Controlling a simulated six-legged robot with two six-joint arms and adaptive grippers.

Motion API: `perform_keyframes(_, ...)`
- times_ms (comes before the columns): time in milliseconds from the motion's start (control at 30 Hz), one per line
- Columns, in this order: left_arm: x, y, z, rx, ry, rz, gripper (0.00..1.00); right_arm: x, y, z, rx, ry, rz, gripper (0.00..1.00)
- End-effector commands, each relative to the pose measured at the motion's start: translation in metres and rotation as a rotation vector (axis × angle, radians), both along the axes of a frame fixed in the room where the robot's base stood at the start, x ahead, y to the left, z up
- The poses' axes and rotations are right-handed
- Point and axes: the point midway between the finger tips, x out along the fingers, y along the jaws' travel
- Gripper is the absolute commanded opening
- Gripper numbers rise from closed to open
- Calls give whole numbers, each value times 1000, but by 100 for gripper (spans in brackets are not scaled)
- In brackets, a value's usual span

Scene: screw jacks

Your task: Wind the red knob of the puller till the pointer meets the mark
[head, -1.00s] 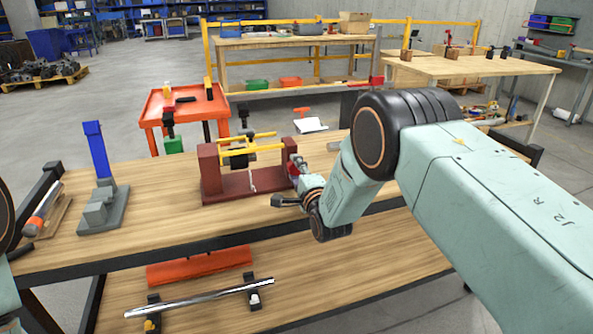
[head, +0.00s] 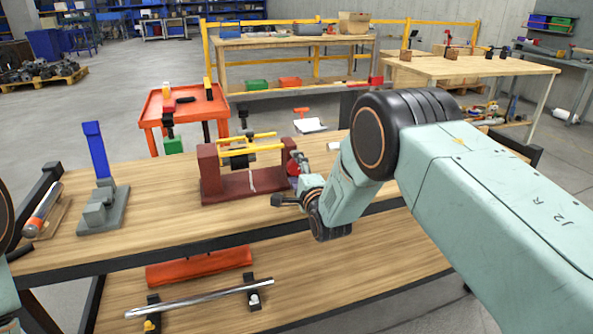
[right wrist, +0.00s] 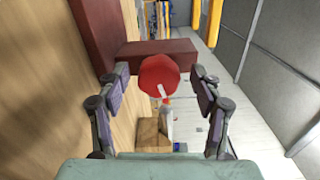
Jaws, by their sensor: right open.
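The puller is a dark red frame (head: 232,187) on the wooden workbench, with yellow bars (head: 250,148) across its top and a dark block between its end plates. A thin pale upright piece (head: 252,181) shows at its front; I cannot tell whether it is the pointer or the mark. The red knob (head: 292,168) is at the right end, partly hidden by my right gripper (head: 299,164). In the right wrist view, the round knob (right wrist: 159,77) sits between the two spread fingers of the gripper (right wrist: 160,75), with a gap on each side. My left gripper is out of view.
A grey stand with a blue upright (head: 97,150) is left of the puller. A cylinder on a wooden block (head: 43,212) lies at the far left. A metal rod (head: 200,298) lies on the lower shelf. Bare bench top lies in front of the puller.

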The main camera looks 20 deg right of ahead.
Motion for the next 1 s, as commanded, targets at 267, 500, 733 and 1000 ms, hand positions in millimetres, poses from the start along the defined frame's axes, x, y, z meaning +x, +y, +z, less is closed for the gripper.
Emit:
perform_keyframes(267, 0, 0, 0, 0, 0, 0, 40, -18, 0, -2, 0, 5, 0, 65)
perform_keyframes(500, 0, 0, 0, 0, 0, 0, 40, -54, -2, -1, 0, 3, 0, 65)
perform_keyframes(733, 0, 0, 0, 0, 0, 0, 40, -90, -3, -1, 0, 3, -1, 65)
perform_keyframes(1000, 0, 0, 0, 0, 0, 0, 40, -117, -4, 0, 0, 0, 0, 65)
